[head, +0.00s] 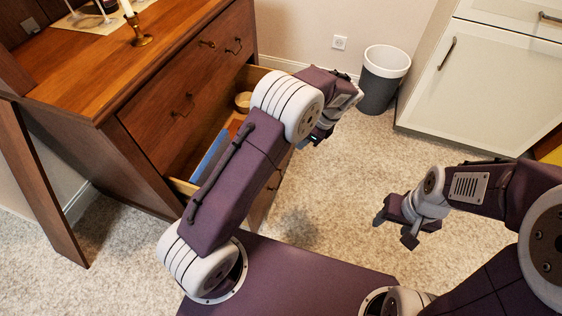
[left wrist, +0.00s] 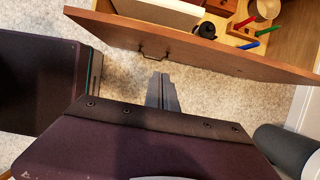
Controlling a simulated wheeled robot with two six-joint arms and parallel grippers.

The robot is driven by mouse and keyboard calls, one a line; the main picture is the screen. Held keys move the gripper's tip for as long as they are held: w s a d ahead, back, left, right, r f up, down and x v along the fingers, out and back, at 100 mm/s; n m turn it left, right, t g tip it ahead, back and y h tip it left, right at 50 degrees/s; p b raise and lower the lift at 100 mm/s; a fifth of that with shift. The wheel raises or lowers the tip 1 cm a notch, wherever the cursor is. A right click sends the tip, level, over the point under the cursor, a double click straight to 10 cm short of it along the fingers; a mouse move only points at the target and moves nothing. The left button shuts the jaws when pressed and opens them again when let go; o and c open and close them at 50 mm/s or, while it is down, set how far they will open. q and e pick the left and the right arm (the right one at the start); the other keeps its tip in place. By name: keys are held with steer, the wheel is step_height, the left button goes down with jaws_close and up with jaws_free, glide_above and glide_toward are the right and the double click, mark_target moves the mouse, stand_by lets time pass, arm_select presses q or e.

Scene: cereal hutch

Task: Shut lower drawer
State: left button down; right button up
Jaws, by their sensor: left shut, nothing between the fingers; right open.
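The lower drawer of the wooden hutch stands pulled out; its light inner side (head: 182,186) shows in the head view, with my left arm covering much of it. In the left wrist view its brown front panel (left wrist: 210,56) crosses the top, with a dark handle (left wrist: 153,54). My left gripper (head: 318,137) is beyond the drawer front in the head view. In the left wrist view its fingers (left wrist: 163,88) are shut and empty, pointing toward the front near the handle; contact cannot be told. My right gripper (head: 408,224) is open and empty over the carpet.
The drawer holds a blue item (head: 210,157), a bowl (head: 243,101) and, in the left wrist view, several pens (left wrist: 249,45). The drawer above (head: 190,90) is shut. A grey bin (head: 382,80) stands by the wall, a white cabinet (head: 490,75) at right. Open carpet lies between.

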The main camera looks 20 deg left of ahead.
arm_select(q)
steer(key=a+f+b, duration=0.7)
steer(key=f+b, duration=0.1)
steer(key=f, duration=0.1)
steer(key=shift+w+a+b, duration=0.15)
steer(key=shift+a+b, duration=0.15)
steer(key=shift+a, duration=0.1)
